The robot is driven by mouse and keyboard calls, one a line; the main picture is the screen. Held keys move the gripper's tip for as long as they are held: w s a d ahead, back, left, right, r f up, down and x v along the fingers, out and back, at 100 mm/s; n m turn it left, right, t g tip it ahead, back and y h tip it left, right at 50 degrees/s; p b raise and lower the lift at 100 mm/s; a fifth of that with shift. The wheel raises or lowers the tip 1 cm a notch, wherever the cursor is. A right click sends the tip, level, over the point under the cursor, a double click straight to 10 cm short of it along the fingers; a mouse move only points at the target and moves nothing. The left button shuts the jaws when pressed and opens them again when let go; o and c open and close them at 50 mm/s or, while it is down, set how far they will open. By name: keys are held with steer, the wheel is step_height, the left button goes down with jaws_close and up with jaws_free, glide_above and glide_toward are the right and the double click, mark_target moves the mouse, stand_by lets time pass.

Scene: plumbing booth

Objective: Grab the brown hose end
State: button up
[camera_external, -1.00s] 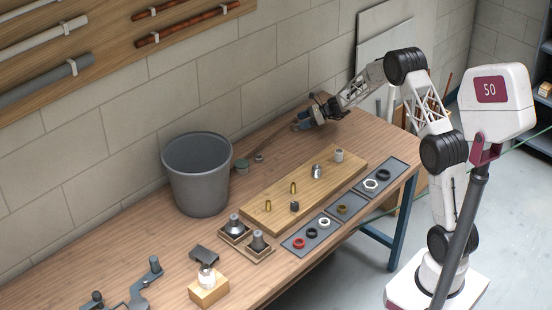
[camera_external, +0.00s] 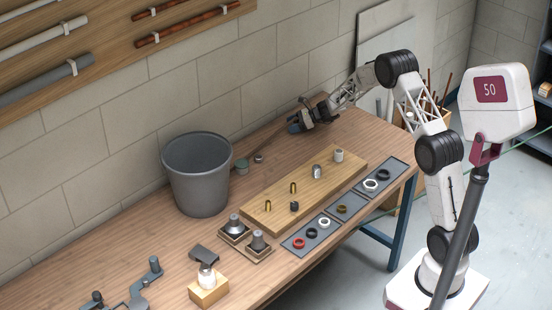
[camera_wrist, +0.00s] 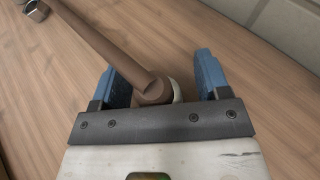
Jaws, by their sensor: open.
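The brown hose (camera_wrist: 112,45) runs in the wrist view from the upper left down to its thick end (camera_wrist: 153,88), which lies between my gripper's two blue fingers. My gripper (camera_wrist: 160,78) is open, with a visible gap between the hose end and the right finger. A pale rounded piece shows just behind the hose end. In the external view, my gripper (camera_external: 294,127) is low over the back of the bench near the wall. The thin brown hose (camera_external: 272,145) leads from it down to the left; its end is hidden there.
A wooden board (camera_external: 265,195) with fittings lies in front. The block wall (camera_external: 262,70) is close behind my gripper. Bare bench lies around the hose.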

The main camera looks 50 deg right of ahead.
mark_target(293, 123)
stand_by(0.5)
steer(key=c, duration=1)
steer(key=shift+r, duration=0.15)
steer(key=shift+r, duration=1.5)
steer(key=shift+s+r, duration=0.1)
steer(key=shift+s, duration=0.2)
steer(key=s+a, duration=0.1)
steer(key=s, duration=0.4)
steer(key=s+a+r, duration=0.1)
steer(key=s, duration=0.4)
steer(key=s+a, duration=0.1)
steer(key=s, duration=0.4)
steer(key=shift+r, duration=0.2)
